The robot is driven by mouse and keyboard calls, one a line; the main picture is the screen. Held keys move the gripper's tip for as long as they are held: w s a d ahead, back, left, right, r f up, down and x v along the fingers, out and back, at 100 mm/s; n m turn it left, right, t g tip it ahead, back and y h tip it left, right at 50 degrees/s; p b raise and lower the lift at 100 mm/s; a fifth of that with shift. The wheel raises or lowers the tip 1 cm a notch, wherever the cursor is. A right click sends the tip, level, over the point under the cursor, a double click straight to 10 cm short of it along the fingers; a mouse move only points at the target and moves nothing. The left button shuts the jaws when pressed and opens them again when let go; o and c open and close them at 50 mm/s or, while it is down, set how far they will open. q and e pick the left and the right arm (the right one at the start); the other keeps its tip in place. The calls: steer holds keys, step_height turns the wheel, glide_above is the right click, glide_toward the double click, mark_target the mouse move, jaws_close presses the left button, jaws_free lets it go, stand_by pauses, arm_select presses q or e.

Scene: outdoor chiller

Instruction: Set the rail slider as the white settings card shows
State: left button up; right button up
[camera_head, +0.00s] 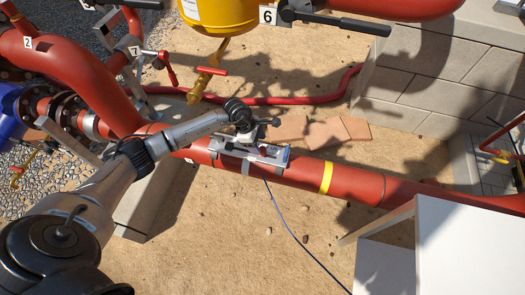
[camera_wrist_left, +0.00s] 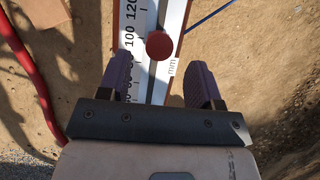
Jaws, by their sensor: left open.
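The rail (camera_head: 279,158) is a pale metal strip clamped along the red pipe in the head view. In the left wrist view the rail's scale (camera_wrist_left: 133,40) shows black marks, the numbers 100 and 120, and "mm". A round red knob (camera_wrist_left: 159,45), likely the slider, sits over the rail near the 100 mark. My left gripper (camera_wrist_left: 160,82) is open, its two purple fingers on either side of the rail, with the knob between and slightly beyond their tips, apart from both. In the head view my left gripper (camera_head: 250,138) is over the rail and hides part of it. No settings card is recognisable.
The red pipe (camera_head: 300,171) with a yellow band runs under the rail. A yellow vessel (camera_head: 222,14) and its brass valve are behind. A white table (camera_head: 470,245) stands at lower right, a block wall (camera_head: 440,75) at upper right. A thin blue cable (camera_head: 297,240) crosses the sand.

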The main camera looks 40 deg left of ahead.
mark_target(262, 149)
arm_select(q)
steer(key=shift+b+x, duration=0.6)
steer(key=shift+x, duration=1.85)
jaws_close()
